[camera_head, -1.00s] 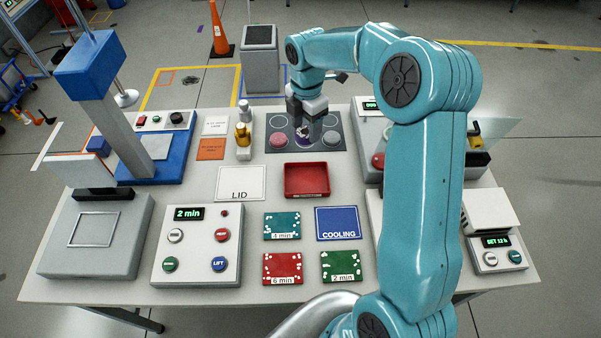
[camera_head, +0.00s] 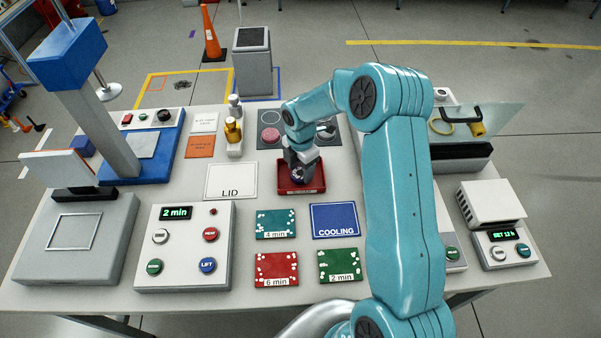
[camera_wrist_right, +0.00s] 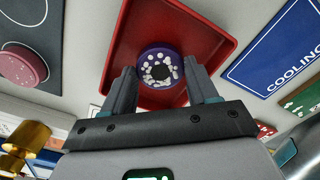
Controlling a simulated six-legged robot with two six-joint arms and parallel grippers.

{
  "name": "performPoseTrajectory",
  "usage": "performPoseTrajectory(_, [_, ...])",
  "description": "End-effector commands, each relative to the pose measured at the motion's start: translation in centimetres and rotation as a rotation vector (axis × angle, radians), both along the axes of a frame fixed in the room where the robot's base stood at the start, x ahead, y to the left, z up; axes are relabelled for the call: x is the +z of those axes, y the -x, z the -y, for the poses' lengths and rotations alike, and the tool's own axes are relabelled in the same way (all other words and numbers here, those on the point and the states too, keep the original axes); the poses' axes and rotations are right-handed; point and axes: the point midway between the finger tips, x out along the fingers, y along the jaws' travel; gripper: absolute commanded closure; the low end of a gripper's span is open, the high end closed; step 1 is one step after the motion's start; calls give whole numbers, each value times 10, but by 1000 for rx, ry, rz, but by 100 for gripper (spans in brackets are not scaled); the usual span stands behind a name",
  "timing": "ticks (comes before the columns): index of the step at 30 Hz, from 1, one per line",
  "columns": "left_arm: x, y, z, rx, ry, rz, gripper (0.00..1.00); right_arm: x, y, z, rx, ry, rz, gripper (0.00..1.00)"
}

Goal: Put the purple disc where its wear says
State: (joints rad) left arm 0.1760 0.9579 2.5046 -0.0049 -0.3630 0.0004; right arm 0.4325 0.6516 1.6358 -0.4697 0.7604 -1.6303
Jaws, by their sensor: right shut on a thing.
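The purple disc (camera_wrist_right: 147,52) shows in the right wrist view between my right fingers, its face covered with several white spots around a dark centre. My right gripper (camera_head: 299,176) is shut on it over the red tray (camera_head: 320,178); I cannot tell whether the disc touches the tray floor. In the head view the disc is mostly hidden by the gripper. A teal "4 min" card (camera_head: 275,218), a red "6 min" card (camera_head: 277,265), a green "2 min" card (camera_head: 338,260) and a blue "COOLING" card (camera_head: 333,214) lie in front, each min card carrying white spots. My left gripper is out of view.
A pink disc (camera_head: 271,135) sits on the dark mat (camera_head: 263,146) behind the tray. A "LID" card (camera_head: 231,175) lies left of the tray. A button panel (camera_head: 185,272) reading "2 min" stands at front left. My right arm covers part of the table's right side.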

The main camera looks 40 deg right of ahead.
Motion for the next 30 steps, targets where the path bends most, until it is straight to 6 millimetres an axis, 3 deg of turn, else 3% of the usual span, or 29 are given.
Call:
performPoseTrajectory(10, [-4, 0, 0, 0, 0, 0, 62, -5, 0, 0, 0, 0, 2, 71])
performPoseTrajectory(11, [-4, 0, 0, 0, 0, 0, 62, -5, 0, 0, 0, 0, 1, 38])
performPoseTrajectory(13, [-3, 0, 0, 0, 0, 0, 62, -3, 0, 0, 0, 0, 1, 16])
performPoseTrajectory(23, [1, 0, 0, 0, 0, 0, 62, 0, 0, 0, 0, 0, 2, 16])
performPoseTrajectory(26, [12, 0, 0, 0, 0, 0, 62, 15, -1, 0, 0, 1, 3, 16])
performPoseTrajectory(30, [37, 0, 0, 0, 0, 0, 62, 50, -1, 0, 0, 0, 4, 16])
